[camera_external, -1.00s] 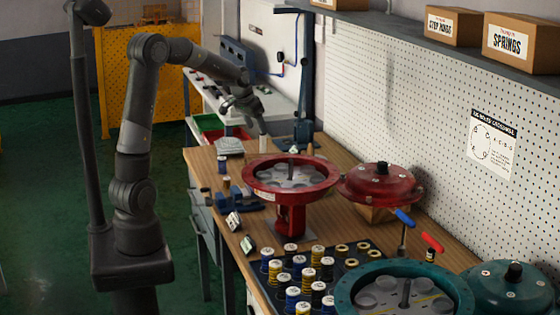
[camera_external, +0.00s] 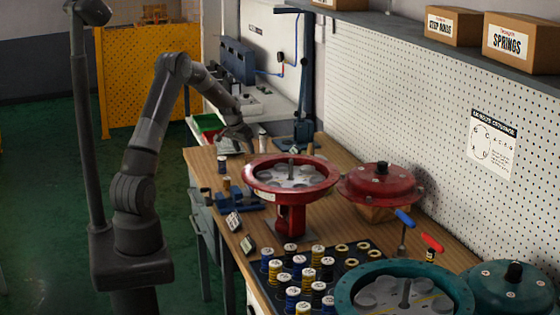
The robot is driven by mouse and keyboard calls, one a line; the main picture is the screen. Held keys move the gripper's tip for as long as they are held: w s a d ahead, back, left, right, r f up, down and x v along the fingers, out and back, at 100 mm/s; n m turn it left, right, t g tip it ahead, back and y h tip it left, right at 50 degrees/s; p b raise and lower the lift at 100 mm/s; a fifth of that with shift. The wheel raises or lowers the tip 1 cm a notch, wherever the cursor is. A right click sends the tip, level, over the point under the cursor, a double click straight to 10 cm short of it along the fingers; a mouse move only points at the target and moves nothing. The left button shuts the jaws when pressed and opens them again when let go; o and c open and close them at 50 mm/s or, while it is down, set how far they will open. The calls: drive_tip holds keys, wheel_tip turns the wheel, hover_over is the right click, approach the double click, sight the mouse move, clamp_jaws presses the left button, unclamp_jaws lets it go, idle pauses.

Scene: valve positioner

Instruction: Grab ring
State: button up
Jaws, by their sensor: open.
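Several small tan rings (camera_external: 342,249) lie on a dark mat at the front of the wooden bench, right beside the wire-like spools (camera_external: 300,262). Which of them is the task's ring I cannot tell. My gripper (camera_external: 238,142) is open over the far left end of the bench, above a pale ribbed item (camera_external: 228,147). It is well away from the rings, behind the red round housing (camera_external: 291,175). The fingers are small and dark in this view, and nothing shows held between them.
A red lid (camera_external: 381,184) stands right of the red housing. A teal housing (camera_external: 405,290) and teal lid (camera_external: 514,285) fill the front right. Blue and red handled tools (camera_external: 405,217) stand near them. A blue vise-like tool (camera_external: 238,200) is at the left edge.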

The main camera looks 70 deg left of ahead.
drive_tip(key=shift+x, duration=2.75)
drive_tip(key=shift+c, duration=0.6)
drive_tip(key=c, duration=1)
